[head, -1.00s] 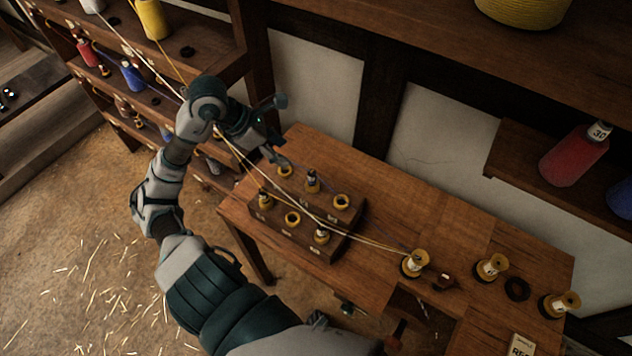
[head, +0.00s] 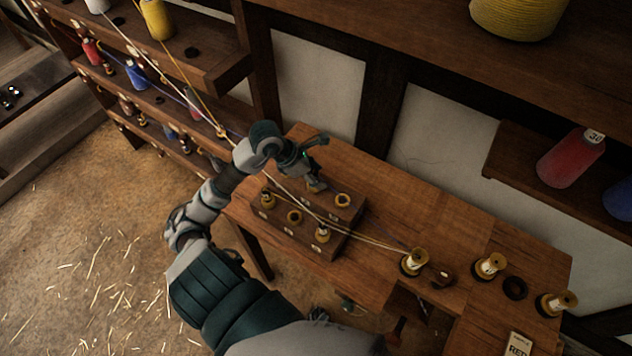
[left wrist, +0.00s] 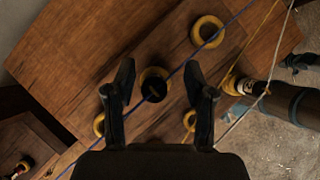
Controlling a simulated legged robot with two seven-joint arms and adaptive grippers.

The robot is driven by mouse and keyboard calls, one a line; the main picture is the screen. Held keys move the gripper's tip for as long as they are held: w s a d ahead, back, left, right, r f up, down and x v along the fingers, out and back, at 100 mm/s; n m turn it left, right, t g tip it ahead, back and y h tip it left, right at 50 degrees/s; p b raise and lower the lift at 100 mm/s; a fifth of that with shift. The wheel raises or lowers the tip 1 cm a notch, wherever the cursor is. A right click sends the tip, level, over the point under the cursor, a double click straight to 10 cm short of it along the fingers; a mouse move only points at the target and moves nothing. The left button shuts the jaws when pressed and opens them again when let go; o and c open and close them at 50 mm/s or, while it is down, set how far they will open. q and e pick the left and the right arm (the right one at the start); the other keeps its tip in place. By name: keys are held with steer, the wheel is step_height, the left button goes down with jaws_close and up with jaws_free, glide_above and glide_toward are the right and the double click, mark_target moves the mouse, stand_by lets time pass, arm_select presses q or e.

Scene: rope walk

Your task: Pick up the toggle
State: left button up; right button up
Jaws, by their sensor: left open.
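A wooden rack (head: 300,241) with several yellow-ringed holes stands on the bench; some holes hold dark, pale-topped toggles. My left gripper (head: 314,185) is over the rack's back row, pointing down. In the left wrist view its two fingers (left wrist: 160,82) are open, one either side of a dark toggle (left wrist: 154,90) in a yellow ring, and seem not to touch it. In the head view the gripper mostly hides that toggle. Another toggle (head: 322,234) stands in the front row, and one more (head: 267,198) at the left. My right gripper is not in view.
Taut strands (head: 345,224) run from the left shelves past my arm to a bobbin (head: 413,262) on the bench. More bobbins (head: 489,265) stand at the right. The bench's back middle (head: 430,215) is clear.

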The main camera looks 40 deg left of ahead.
arm_select(q)
steer(key=shift+a+f, duration=0.1)
steer(key=shift+a, duration=0.15)
steer(key=shift+a+f, duration=0.1)
steer(key=shift+a, duration=0.4)
jaws_close()
steer(key=shift+d, duration=0.4)
steer(key=shift+r, duration=0.25)
